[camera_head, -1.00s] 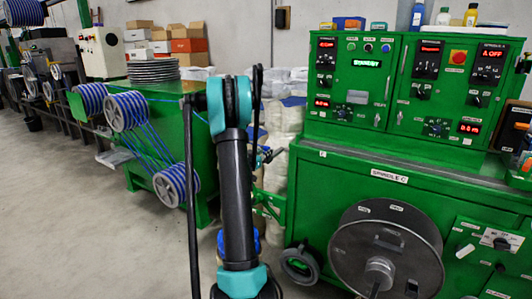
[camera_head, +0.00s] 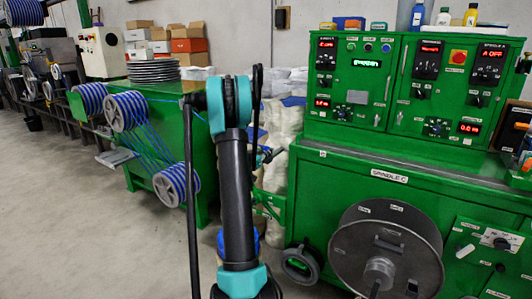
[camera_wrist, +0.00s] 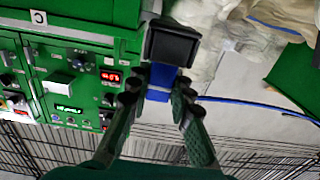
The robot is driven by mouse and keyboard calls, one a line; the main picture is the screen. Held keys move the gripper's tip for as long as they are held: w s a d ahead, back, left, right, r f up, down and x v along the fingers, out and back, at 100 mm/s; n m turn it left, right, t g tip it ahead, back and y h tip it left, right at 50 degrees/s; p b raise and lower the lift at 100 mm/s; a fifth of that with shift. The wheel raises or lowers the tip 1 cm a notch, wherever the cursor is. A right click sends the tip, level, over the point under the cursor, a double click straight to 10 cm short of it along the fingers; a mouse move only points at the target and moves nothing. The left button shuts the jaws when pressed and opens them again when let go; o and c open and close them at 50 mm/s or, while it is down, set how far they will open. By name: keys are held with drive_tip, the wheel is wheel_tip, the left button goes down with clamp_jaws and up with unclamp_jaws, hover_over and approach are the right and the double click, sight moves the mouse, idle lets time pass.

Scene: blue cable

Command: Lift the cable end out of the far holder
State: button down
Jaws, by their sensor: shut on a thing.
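In the wrist view my gripper (camera_wrist: 155,100) is shut on a blue piece (camera_wrist: 160,82), which I take to be the cable end. A dark block (camera_wrist: 172,45) sits directly at its far side; I cannot tell whether it is the holder or part of the cable end, nor whether the two are apart. A blue cable (camera_wrist: 250,103) runs off to the right from beside the fingers. In the head view my own arm stands in front and the fingertips cannot be made out.
A green control cabinet (camera_head: 345,165) with panels and a large reel (camera_head: 385,250) stands on the right. Reels of blue strands (camera_head: 128,110) and a green machine (camera_head: 150,92) stand on the left. White sacks (camera_head: 283,130) fill the gap behind my arm. Floor at left (camera_head: 60,210) is clear.

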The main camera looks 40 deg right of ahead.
sight(266, 147)
drive_tip(key=shift+r, duration=1.05)
idle(0.9)
drive_tip(key=shift+r, duration=2.7)
